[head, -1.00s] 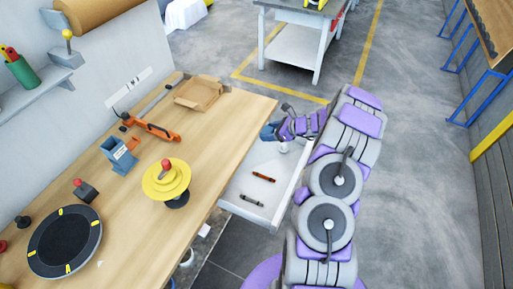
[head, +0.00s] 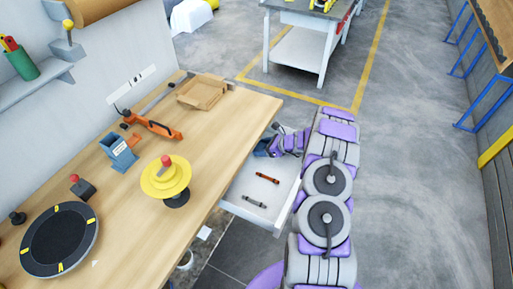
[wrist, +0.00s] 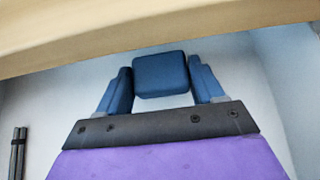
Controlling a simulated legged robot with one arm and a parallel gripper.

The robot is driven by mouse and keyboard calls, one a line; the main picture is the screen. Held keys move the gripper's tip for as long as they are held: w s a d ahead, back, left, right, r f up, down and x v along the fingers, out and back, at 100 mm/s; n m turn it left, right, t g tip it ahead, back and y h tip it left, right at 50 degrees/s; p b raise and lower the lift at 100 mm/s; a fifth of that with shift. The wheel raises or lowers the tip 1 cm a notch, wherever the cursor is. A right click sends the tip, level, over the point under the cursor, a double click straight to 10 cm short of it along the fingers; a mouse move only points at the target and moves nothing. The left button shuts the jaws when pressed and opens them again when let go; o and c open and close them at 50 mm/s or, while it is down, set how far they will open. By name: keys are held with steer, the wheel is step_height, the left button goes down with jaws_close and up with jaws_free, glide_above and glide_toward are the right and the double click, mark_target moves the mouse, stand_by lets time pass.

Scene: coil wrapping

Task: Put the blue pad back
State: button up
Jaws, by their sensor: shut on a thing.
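The blue pad (wrist: 160,76) is a rounded block, seen between the two blue fingers in the wrist view. My gripper (wrist: 160,85) is shut on it. In the head view my gripper (head: 264,147) is at the far end of the open white drawer (head: 238,189), close to the table's edge. The pad cannot be told apart from the fingers there. The pale drawer interior shows behind the pad in the wrist view. Whether the pad touches the drawer floor I cannot tell.
The wooden tabletop (head: 225,125) overhangs the drawer's inner side; its edge crosses the top of the wrist view. An orange-brown stick (head: 267,178) and a grey stick (head: 254,202) lie in the drawer. A yellow round device (head: 166,180) stands on the table.

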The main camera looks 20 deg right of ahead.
mark_target(260, 146)
steer(key=w+a, duration=0.1)
steer(key=w+a+f+b, duration=0.1)
steer(key=shift+w, duration=0.3)
steer(key=shift+f, duration=0.2)
steer(key=shift+r, duration=0.1)
steer(key=o, duration=1)
